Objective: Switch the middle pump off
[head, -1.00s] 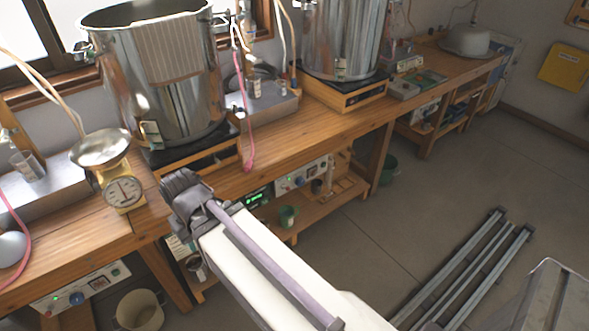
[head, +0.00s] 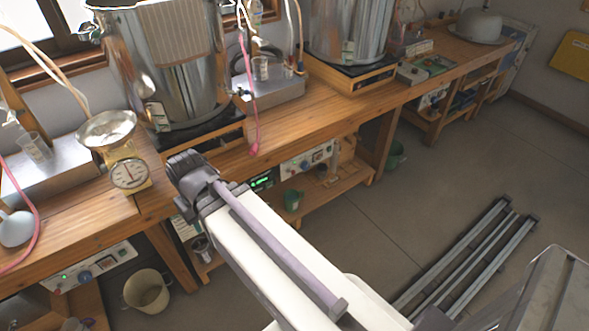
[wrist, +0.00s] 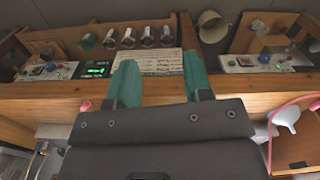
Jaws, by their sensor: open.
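Under the bench, the middle pump's white front panel (head: 307,160) has a dark blue knob and small lights, with a green-lit display (head: 262,182) to its left. In the wrist view, which looks turned round, this panel (wrist: 42,71) is at the far left beside the green display (wrist: 97,69). The switch state is too small to tell. My gripper (wrist: 157,62) is open and empty, its teal fingers apart over a written sheet, to the right of the panel. In the head view my wrist is by the bench's front edge, left of the panel, and hides the fingers.
Another pump panel (head: 88,267) is at the lower left, also in the wrist view (wrist: 255,63). The wooden bench (head: 290,122) overhangs the panels. A yellow scale (head: 128,173), steel pots, a pink hose (head: 253,130) and a green cup (head: 292,199) are nearby.

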